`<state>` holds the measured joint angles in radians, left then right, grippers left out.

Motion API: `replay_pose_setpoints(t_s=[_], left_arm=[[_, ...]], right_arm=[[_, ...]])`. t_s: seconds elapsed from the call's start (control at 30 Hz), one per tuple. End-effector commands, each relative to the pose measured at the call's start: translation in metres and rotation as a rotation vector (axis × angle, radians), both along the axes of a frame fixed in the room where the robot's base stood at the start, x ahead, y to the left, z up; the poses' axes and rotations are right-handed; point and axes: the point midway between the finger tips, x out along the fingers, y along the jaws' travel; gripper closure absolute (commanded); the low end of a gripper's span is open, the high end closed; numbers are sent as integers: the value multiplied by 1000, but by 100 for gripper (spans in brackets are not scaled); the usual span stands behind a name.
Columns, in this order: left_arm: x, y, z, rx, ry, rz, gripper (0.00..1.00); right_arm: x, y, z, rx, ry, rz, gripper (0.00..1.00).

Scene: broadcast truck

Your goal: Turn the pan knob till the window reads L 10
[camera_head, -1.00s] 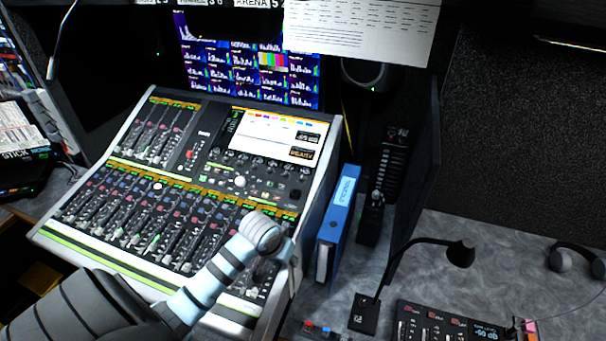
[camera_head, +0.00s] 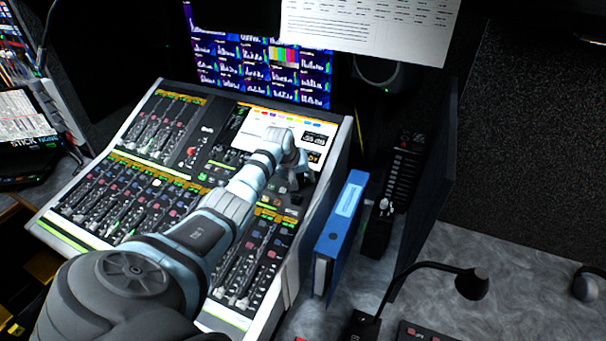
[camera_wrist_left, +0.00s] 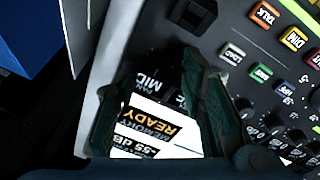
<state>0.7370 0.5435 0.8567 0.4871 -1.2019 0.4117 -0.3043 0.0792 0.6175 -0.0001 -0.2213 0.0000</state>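My left gripper (camera_head: 300,165) is over the upper right part of the mixing console (camera_head: 345,125), in front of its lit screen (camera_head: 262,122). In the left wrist view its two dark fingers (camera_wrist_left: 158,65) stand apart, with a gap between them. Between the fingers a label reads PAN with MID, partly cut off by a finger. Below it are a window reading MEMORY READY (camera_wrist_left: 150,122) and one reading -55 dB (camera_wrist_left: 137,147). I cannot make out the pan knob clearly; the fingers hide part of that area. My right gripper is not in view.
Lit buttons TALK (camera_wrist_left: 264,14) and DIM (camera_wrist_left: 294,39) and several small knobs lie beside the fingers in the wrist view. A blue binder (camera_head: 340,230) stands right of the console. A gooseneck microphone (camera_head: 470,284) rises at the lower right.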

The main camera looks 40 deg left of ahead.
Motion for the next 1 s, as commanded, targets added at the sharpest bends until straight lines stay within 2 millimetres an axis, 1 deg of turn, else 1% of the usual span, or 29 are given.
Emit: replay_pose_setpoints(t_s=[0.03,0.07,0.2,0.37,0.47,0.6,0.83,1.0], left_arm=[[2,0,-8,0,2,-1,63],[3,0,-9,0,1,-1,63],[5,-1,-11,1,2,-4,63],[5,-1,-10,1,2,-4,63],[5,-1,-10,1,2,-4,78],[5,-1,-10,1,2,-4,100],[5,-1,-10,-1,2,0,100],[5,-1,-9,-13,-2,30,100]], right_arm=[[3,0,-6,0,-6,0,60],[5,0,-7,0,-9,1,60],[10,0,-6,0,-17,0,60],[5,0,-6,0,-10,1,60],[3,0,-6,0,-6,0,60],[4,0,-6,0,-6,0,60],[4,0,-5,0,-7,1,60],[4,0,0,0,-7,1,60]])
